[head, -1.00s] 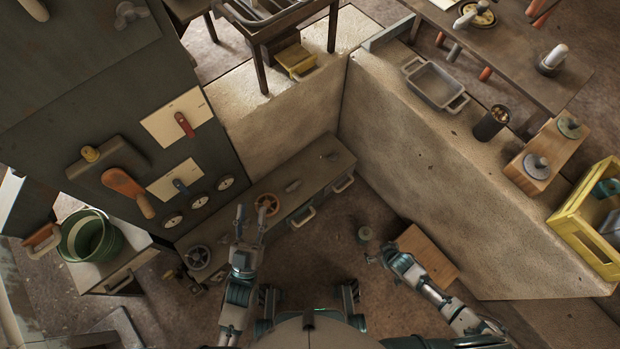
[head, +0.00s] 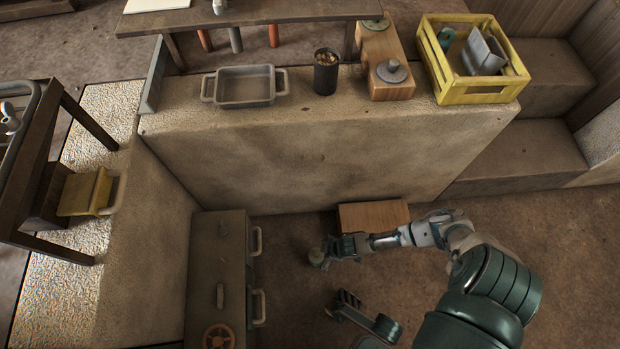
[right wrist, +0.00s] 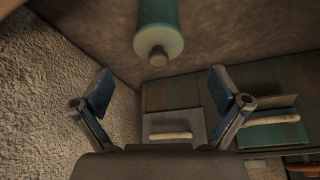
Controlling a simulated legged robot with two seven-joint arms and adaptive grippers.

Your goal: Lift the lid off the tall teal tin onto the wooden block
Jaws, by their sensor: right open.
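The tall teal tin (head: 318,259) stands low in front of the stone wall, small and partly hidden by my right gripper (head: 333,248) in the head view. In the right wrist view the teal tin (right wrist: 157,12) is at top centre, its lid (right wrist: 159,41) with a pale knob facing me. My right gripper (right wrist: 163,92) is open and empty there, its fingers spread wide, with the lid beyond the tips and apart from them. A plain wooden block (head: 373,215) lies behind my right forearm, against the wall.
A grey cabinet (head: 218,275) with handles stands left of the tin. On the wall top are a grey tray (head: 245,87), a dark cup (head: 326,72), another wooden block (head: 387,52) with knobbed grey pieces and a yellow crate (head: 474,92). Floor right of the arm is clear.

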